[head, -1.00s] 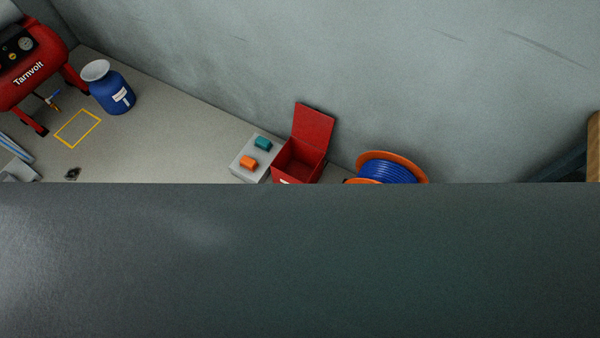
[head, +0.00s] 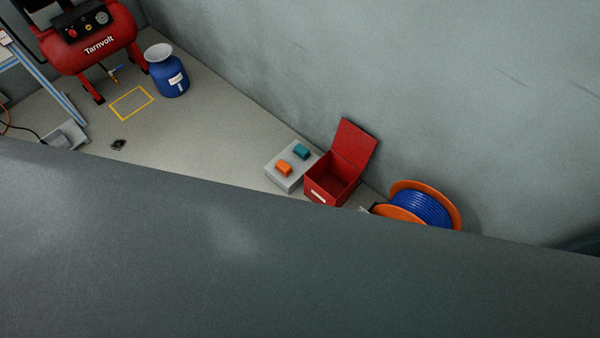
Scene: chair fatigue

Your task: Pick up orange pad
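The orange pad (head: 283,168) is a small block lying on a low light-grey block (head: 284,184) on the floor, in the middle of the head view. A teal pad (head: 302,152) lies beside it on the same block, a little further right and back. Neither of my grippers shows in the head view.
An open red box (head: 326,190) stands just right of the grey block, near the wall. A cable reel (head: 425,206) is further right. A blue container (head: 168,76), a yellow floor outline (head: 131,103) and a red compressor (head: 92,42) are at upper left. A large dark surface (head: 250,260) fills the foreground.

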